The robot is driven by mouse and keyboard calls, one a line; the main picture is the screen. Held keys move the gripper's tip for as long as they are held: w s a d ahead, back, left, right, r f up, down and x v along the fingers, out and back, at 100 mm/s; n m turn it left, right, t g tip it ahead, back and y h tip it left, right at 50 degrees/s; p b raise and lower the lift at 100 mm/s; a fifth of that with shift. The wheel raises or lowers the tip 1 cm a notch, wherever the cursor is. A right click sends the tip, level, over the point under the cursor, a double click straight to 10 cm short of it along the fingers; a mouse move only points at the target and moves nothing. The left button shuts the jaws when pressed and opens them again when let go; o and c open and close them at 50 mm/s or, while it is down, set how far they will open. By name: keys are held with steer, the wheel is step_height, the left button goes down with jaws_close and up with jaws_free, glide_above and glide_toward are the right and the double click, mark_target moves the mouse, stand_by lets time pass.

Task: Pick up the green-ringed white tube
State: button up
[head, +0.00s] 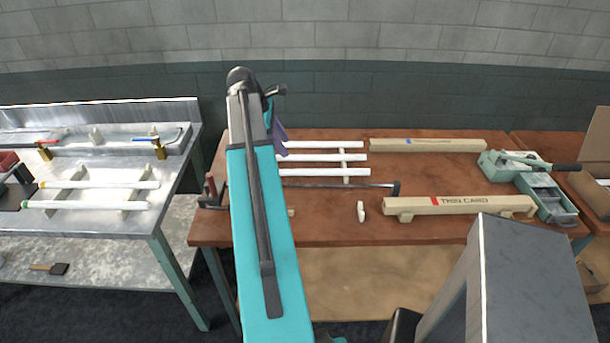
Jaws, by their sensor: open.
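Two white tubes lie on supports on the metal bench (100,228) at the left. The front one, the green-ringed white tube (90,205), has a green mark near its left end. The other white tube (100,184) lies just behind it and has a yellowish mark at its left end. Nothing covers the green-ringed tube. My teal arm rises through the middle of the picture, over the wooden table, well to the right of the tubes. My gripper cannot be made out; the arm hides that area.
Burner-like brass fittings (159,149) stand at the back of the metal bench. A gap separates bench and table.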

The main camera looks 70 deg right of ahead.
steer(key=shift+s, duration=0.2)
steer(key=shift+d, duration=0.1)
steer(key=p, duration=0.2)
glide_above(301, 170)
steer(key=w+a, duration=0.2)
step_height(301, 170, down, 8)
steer(key=shift+s, duration=0.25)
steer(key=shift+p+x, duration=1.15)
steer(key=shift+x, duration=1.4)
steer(key=shift+w+a+f, duration=0.1)
steer(key=shift+w, duration=0.15)
jaws_close()
